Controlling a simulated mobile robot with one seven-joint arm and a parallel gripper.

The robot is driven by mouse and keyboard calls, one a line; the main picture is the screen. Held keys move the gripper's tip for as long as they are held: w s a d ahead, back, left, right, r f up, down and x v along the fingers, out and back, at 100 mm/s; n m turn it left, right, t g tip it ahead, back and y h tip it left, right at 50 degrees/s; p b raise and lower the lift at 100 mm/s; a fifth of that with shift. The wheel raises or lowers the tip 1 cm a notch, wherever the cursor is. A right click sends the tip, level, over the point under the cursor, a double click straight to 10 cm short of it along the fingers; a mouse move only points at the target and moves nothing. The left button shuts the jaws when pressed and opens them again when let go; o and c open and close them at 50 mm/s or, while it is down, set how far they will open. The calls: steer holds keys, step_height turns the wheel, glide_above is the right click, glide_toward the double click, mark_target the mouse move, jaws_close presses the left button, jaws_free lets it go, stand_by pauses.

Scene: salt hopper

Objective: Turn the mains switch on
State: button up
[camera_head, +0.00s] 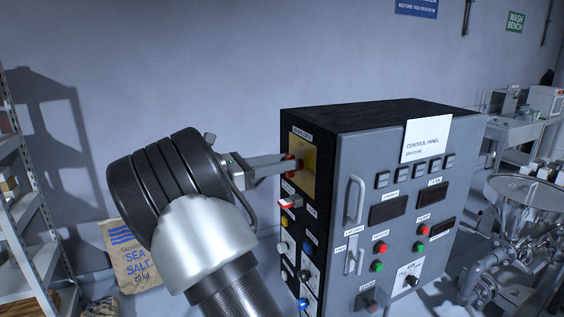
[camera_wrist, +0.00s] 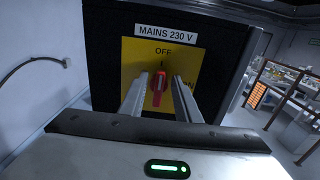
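The mains switch is a red rotary handle (camera_wrist: 157,88) on a yellow plate (camera_wrist: 135,48), under a "MAINS 230 V" label. The handle stands upright, in line with the word OFF above it; ON is at the right, partly hidden by a finger. My gripper (camera_wrist: 160,78) is open, with one finger on each side of the handle and gaps visible. In the head view, my gripper (camera_head: 289,164) reaches the yellow plate (camera_head: 307,176) on the cabinet's black left side. I cannot tell whether the fingertips touch the plate.
The control panel cabinet (camera_head: 434,118) has buttons and displays on its grey front. More knobs and plugs, including a yellow one (camera_head: 284,220), sit below the switch. A metal hopper (camera_head: 530,192) stands right, shelves (camera_head: 38,262) left, and a sea salt bag (camera_head: 128,262) by the wall.

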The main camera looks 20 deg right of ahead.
jaws_close()
